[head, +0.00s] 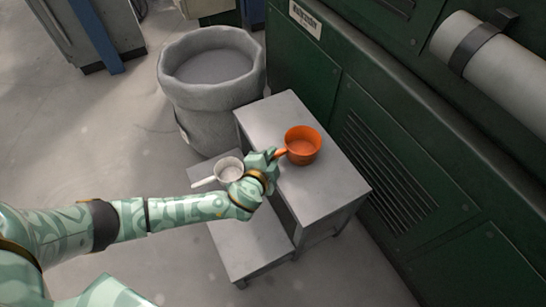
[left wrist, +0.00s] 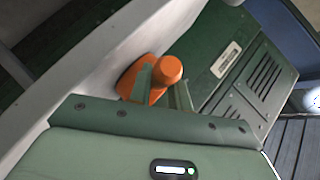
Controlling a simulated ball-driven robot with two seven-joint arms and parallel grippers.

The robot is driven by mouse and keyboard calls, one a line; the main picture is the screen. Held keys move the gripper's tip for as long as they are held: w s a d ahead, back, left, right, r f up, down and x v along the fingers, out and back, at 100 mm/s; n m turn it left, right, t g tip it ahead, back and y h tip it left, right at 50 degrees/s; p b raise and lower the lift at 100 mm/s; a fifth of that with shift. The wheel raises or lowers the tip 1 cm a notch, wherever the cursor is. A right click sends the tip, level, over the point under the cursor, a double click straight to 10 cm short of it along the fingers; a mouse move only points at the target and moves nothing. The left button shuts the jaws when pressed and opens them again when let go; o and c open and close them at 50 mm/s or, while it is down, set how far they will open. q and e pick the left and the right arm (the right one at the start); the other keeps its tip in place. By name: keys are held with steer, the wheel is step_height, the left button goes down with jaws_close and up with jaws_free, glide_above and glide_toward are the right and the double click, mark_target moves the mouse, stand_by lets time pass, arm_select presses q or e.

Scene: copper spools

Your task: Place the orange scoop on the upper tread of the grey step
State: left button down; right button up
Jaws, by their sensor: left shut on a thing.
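The orange scoop (head: 303,146) shows at the upper tread of the grey step (head: 332,185), its bowl opening upward. I cannot tell whether it rests on the tread or hangs just above it. My left gripper (head: 275,160) is shut on the scoop's handle, at the left of the bowl. In the left wrist view the orange scoop (left wrist: 168,70) shows between the fingers of my left gripper (left wrist: 165,92), with part of its bowl hidden behind them. My right gripper is not in view.
A white scoop (head: 229,169) is on the lower tread (head: 245,240), beside my left gripper. A grey bin (head: 185,105) stands behind the step at the left. A green machine cabinet (head: 400,150) rises close along the step's right side. Open floor lies at the left.

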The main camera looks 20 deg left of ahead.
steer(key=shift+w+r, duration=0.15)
arm_select(q)
steer(key=c, duration=1.3)
jaws_free()
steer(key=shift+f, duration=0.1)
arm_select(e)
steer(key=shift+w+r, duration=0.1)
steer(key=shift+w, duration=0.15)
arm_select(q)
steer(key=p+v, duration=0.6)
steer(key=v, duration=0.6)
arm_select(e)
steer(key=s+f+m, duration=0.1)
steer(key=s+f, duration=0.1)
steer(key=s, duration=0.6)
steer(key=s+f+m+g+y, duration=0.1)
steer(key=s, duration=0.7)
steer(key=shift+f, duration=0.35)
arm_select(q)
steer(key=shift+d, duration=0.1)
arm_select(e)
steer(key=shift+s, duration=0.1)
